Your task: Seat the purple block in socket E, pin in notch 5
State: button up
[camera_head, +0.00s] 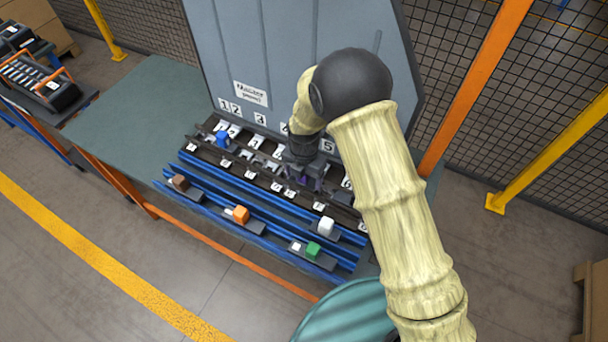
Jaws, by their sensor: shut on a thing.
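My gripper (302,172) points down over the dark socket rack (236,152), right of its middle. It is shut on the purple block (302,180), of which only small purple patches show under the jaws. The arm and jaws hide most of the block, its pin and the socket below. I cannot tell whether the block touches the rack. White letter tags run along the rack's front edge, too small to read surely, so socket E cannot be picked out.
A blue block (222,138) stands in the rack's left part. In front, blue rails carry a brown block (180,182), an orange block (240,214), a white block (326,226) and a green block (313,249). The tall grey panel (290,50) rises close behind. The table's left side (130,120) is clear.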

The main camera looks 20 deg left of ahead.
jog(key=o, duration=1.3)
jog(key=shift+c, duration=0.2)
jog(key=shift+r, duration=0.1)
notch_tip(320, 180, up, 17)
jog(key=b, duration=0.2)
jog(key=shift+r, duration=0.15)
